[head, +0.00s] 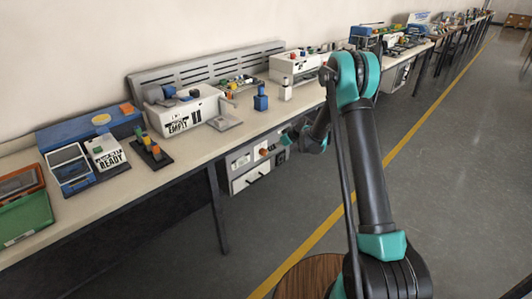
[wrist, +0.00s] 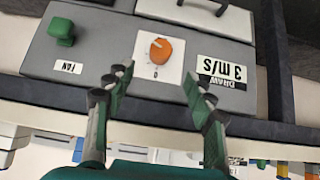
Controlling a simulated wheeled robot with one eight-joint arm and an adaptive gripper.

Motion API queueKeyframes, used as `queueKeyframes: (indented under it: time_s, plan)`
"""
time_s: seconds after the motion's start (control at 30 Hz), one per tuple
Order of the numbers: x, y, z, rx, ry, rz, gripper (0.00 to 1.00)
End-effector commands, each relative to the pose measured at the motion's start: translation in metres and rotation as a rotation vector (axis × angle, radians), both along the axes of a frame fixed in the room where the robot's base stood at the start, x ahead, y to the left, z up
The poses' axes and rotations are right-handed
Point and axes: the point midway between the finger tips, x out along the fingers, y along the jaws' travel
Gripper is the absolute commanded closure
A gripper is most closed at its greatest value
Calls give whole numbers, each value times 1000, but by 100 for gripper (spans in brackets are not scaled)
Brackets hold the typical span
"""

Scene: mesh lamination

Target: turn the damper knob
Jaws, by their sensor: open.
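The orange damper knob (wrist: 161,49) sits on a white square plate on a grey control box (wrist: 105,42), with a white pointer mark on it and a "0" printed beside it. The wrist view shows the panel upside down. My gripper (wrist: 157,76) is open and empty, its two fingertips apart on either side of the knob's line and just short of it in the picture. I cannot tell the remaining depth to the knob. In the head view the orange knob (head: 264,152) shows on the box under the bench, with my gripper (head: 286,138) close to its right.
A green fan switch (wrist: 62,31) and a "3 m/s" label (wrist: 220,73) flank the knob. The box has a drawer with a black handle (head: 257,178). The bench (head: 190,150) above holds several devices, and a dark bench leg (head: 217,210) stands left of the box. The floor aisle is clear.

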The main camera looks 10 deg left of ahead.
Motion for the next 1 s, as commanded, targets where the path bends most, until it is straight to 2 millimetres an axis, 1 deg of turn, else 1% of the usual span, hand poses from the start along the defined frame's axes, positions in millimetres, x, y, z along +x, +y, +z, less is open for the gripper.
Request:
queueKeyframes:
  time_s: [0.03,0.3,0.5,0.7,1.0]
  plan:
    - [4,6,-8,0,-1,2,46]
    - [26,33,-42,0,0,1,46]
    - [38,49,-62,0,-1,1,46]
    - [43,55,-71,-1,1,0,46]
    - [44,56,-72,-1,1,0,46]
